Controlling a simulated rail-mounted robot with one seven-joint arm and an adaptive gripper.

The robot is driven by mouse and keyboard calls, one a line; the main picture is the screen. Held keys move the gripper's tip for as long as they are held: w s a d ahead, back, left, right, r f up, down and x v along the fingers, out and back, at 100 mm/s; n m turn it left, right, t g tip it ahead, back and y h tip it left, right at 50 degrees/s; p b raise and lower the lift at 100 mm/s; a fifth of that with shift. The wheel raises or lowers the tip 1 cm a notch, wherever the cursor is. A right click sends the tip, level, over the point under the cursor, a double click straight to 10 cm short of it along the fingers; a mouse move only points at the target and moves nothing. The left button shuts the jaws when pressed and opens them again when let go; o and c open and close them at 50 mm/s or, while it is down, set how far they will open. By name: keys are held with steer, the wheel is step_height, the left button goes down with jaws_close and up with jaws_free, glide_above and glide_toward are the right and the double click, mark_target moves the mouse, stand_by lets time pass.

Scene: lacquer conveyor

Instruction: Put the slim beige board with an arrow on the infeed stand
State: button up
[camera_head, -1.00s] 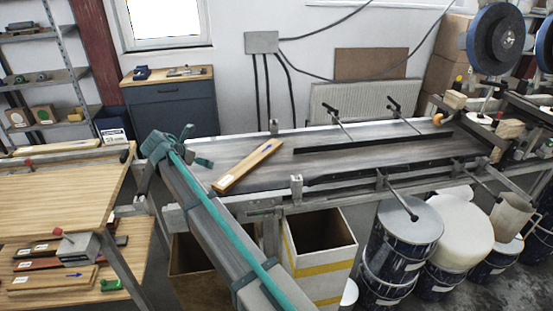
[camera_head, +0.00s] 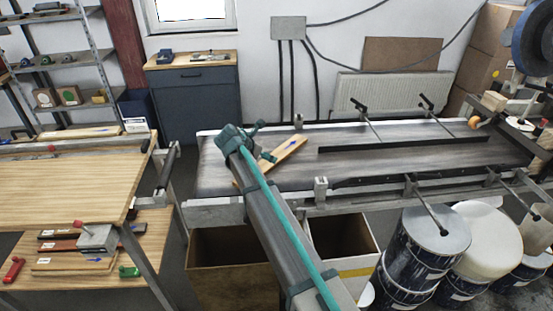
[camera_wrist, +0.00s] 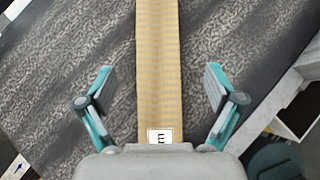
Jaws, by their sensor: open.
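A slim beige board (camera_head: 286,150) with a blue arrow lies flat and slanted on the dark conveyor belt. My gripper (camera_head: 258,139) is over its near-left part and hides some of it. In the wrist view the board (camera_wrist: 158,50) runs lengthwise between the spread teal fingers of my gripper (camera_wrist: 158,78), with a gap on each side. A white label with a dark mark shows near the palm. The fingers are open and hold nothing. I cannot tell for sure which piece is the infeed stand; a wood-topped stand (camera_head: 70,185) is at the left.
The conveyor (camera_head: 225,180) has a dark guide bar and clamps on its right half. Another beige board with an arrow (camera_head: 75,263) lies on the left lower shelf, near a grey block (camera_head: 97,239). An open bin (camera_head: 345,235) and drums (camera_head: 437,235) stand below the conveyor.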

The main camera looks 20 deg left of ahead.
steer(key=shift+p+x, duration=1.2)
steer(key=shift+x, duration=2.1)
steer(key=shift+a, duration=0.2)
steer(key=c, duration=1.7)
steer(key=shift+r, duration=0.15)
